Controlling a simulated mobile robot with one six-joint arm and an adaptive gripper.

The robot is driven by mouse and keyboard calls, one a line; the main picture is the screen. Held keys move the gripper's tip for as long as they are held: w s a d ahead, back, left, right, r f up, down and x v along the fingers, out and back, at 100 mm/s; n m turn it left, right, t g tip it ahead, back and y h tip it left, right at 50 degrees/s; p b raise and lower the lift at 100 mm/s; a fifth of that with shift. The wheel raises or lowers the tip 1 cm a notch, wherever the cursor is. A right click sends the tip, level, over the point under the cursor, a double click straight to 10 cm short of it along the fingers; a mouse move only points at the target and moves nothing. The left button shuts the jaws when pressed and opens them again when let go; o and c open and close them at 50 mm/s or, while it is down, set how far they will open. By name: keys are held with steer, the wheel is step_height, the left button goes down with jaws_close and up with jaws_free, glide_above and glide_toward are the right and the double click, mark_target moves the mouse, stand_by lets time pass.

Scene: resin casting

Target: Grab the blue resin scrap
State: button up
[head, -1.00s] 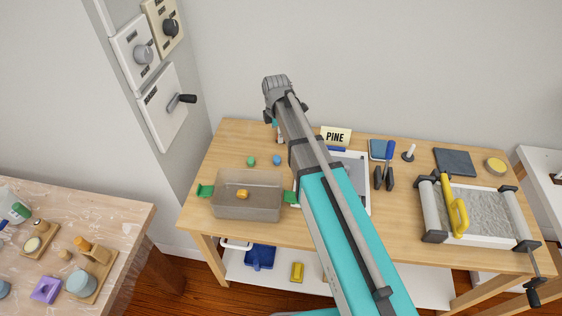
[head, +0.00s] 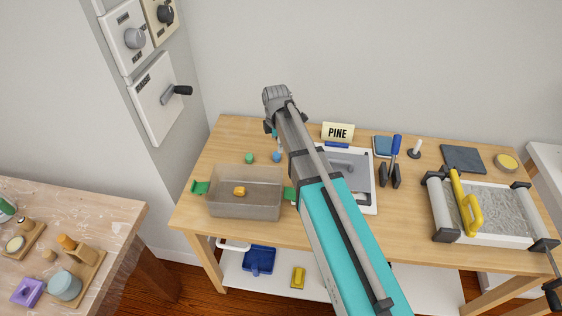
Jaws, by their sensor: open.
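The blue resin scrap (head: 276,157) is a small rounded piece on the wooden workbench (head: 215,150), behind the grey bin. A similar green scrap (head: 249,158) lies just left of it. My gripper (head: 278,149) hangs down from the arm's far end, mostly hidden behind my own arm. Its tips are small in the head view and appear right above the blue scrap. The gripper is open and empty. Whether its tips touch the scrap or straddle it cannot be told.
A translucent grey bin (head: 247,209) with green handles stands in front of the scraps and holds a yellow-orange piece (head: 240,191). A PINE sign (head: 337,132), a white-edged tray (head: 366,208) and tools are to the right. The bench's back left is clear.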

mark_target(277, 155)
steer(key=shift+f, duration=0.45)
steer(key=shift+f+b, duration=0.1)
steer(key=shift+b, duration=0.2)
steer(key=shift+f+b, duration=2.5)
steer(key=shift+b, duration=0.05)
steer(key=shift+c, duration=0.2)
steer(key=c, duration=1)
